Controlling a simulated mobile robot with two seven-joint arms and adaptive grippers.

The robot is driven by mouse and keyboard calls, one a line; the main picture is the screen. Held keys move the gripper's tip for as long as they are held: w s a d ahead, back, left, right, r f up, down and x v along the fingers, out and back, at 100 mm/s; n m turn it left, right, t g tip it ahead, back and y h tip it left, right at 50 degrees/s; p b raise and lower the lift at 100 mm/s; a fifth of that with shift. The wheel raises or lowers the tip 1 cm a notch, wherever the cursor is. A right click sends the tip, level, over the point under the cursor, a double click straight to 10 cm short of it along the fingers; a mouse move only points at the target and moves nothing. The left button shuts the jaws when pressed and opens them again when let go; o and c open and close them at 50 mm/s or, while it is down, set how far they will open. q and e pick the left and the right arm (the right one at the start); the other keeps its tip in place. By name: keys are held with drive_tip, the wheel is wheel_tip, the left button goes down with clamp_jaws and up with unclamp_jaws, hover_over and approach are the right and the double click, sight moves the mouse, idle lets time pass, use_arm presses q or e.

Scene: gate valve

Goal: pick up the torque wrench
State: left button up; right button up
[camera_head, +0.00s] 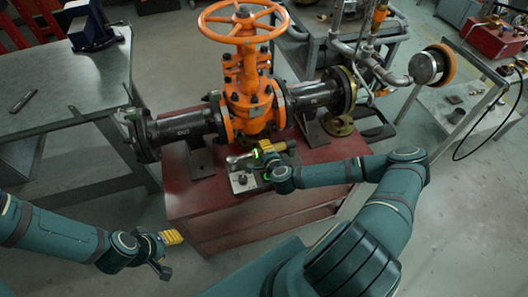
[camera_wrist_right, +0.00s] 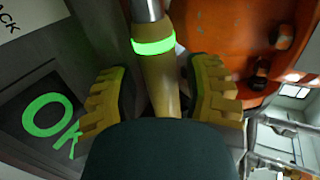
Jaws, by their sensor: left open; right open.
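The torque wrench (camera_wrist_right: 158,80) has a yellow handle, a glowing green ring and a metal shaft. In the head view its green ring (camera_head: 254,153) shows in front of the valve, with the handle partly hidden by my right gripper. My right gripper (camera_wrist_right: 161,70) is open, with its yellow ribbed fingers on either side of the handle. I cannot tell whether either finger touches it. My left gripper (camera_head: 171,253) is open and empty at the lower left, away from the wrench.
An orange gate valve (camera_head: 250,95) with a handwheel (camera_head: 243,22) and dark pipes stands on a red bench (camera_head: 320,152), close behind the wrench. A grey table (camera_head: 70,85) is at the left. A cart (camera_head: 465,115) is at the right. Open floor shows between the bench and left table.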

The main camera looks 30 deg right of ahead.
drive_tip(key=shift+w+d+f, duration=0.15)
drive_tip(key=shift+w+f, duration=0.15)
drive_tip(key=shift+w, duration=0.35)
drive_tip(key=shift+c, duration=0.4)
clamp_jaws()
drive_tip(key=shift+r, duration=0.1)
